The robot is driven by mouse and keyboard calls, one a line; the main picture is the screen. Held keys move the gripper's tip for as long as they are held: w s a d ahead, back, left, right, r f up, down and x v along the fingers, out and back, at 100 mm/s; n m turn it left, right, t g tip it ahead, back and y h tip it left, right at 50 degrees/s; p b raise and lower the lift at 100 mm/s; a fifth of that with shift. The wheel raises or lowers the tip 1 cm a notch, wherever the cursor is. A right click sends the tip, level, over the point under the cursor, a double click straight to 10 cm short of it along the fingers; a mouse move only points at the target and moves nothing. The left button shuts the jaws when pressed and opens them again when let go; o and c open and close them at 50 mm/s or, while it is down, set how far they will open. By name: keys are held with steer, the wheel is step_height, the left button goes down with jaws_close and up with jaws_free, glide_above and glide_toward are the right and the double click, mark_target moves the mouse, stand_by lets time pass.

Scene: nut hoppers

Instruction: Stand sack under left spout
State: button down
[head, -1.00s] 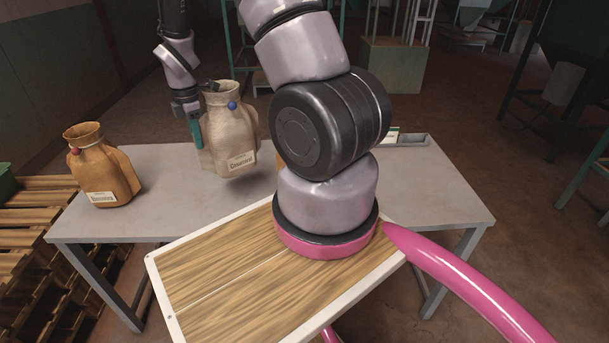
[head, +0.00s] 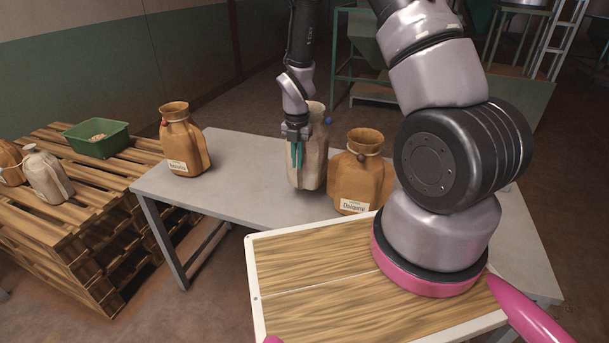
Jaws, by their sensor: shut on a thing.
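My gripper (head: 297,153), with teal fingers, is shut on the pale cream sack (head: 314,160) from its near side. The sack is upright with an open mouth, and a blue bead shows at its neck. It is over the grey table, and I cannot tell if its bottom touches the top. A tan sack (head: 360,177) with a label stands just right of it. Another tan sack (head: 184,143) with a label and a red bead stands at the table's left end. No spout can be made out clearly.
The grey table (head: 235,185) has free room between the left tan sack and the held sack. A pallet stack (head: 95,200) at left bears a green bin (head: 97,147), a pale sack (head: 47,178) and an orange-tan sack (head: 11,165). Green frames (head: 352,60) stand behind.

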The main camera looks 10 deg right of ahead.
mark_target(297, 172)
steer(key=shift+f, duration=2.45)
steer(key=c, duration=1)
jaws_free()
